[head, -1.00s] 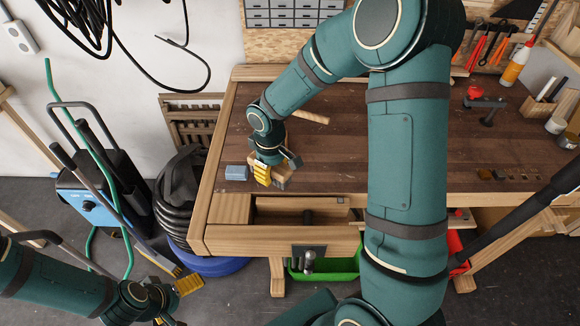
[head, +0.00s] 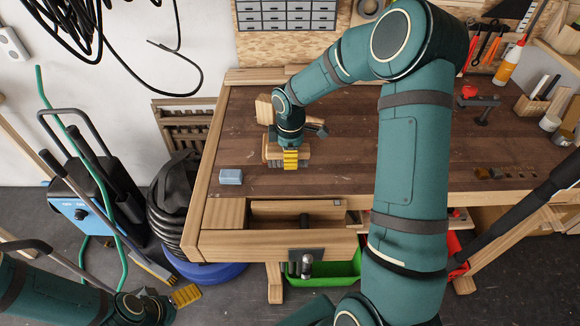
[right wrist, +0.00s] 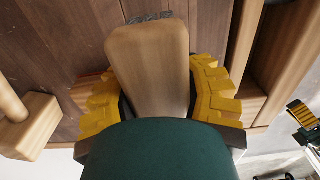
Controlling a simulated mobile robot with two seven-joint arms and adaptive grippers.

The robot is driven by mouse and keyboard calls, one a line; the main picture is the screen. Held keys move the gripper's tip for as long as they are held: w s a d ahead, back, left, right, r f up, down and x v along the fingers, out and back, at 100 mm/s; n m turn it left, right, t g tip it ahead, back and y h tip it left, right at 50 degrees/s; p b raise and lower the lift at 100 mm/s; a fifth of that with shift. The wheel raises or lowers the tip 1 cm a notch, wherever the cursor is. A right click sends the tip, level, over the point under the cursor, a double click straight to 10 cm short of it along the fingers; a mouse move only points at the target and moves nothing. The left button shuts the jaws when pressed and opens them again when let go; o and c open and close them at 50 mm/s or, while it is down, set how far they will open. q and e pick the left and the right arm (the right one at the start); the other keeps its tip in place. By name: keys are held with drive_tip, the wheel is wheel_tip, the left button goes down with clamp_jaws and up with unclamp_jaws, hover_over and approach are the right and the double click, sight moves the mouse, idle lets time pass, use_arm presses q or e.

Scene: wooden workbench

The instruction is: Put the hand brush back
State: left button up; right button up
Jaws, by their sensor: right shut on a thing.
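The hand brush (right wrist: 150,70) has a pale wooden body, with a bit of grey bristle at its far end in the right wrist view. My right gripper (head: 291,159) is shut on it, its yellow fingers on both sides of the wood. In the head view the gripper and wrist cover much of the brush (head: 272,151). It is over the left part of the bench top; I cannot tell whether it touches the wood.
A light blue block (head: 231,177) lies near the bench's (head: 350,150) left front. A wooden mallet (head: 264,108) lies behind my right wrist. The front drawer (head: 262,222) is open. A green bin (head: 337,270) stands below. The middle of the bench top is clear.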

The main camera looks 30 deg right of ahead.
sight(290, 172)
drive_tip(key=shift+f+b, duration=0.3)
drive_tip(key=shift+f, duration=1.65)
drive_tip(key=shift+f, duration=0.2)
drive_tip(key=o, duration=1.3)
drive_tip(key=shift+r, duration=0.1)
drive_tip(key=shift+r, duration=0.2)
wheel_tip(290, 172, up, 12)
drive_tip(key=shift+f+p, duration=0.1)
drive_tip(key=shift+p, duration=0.9)
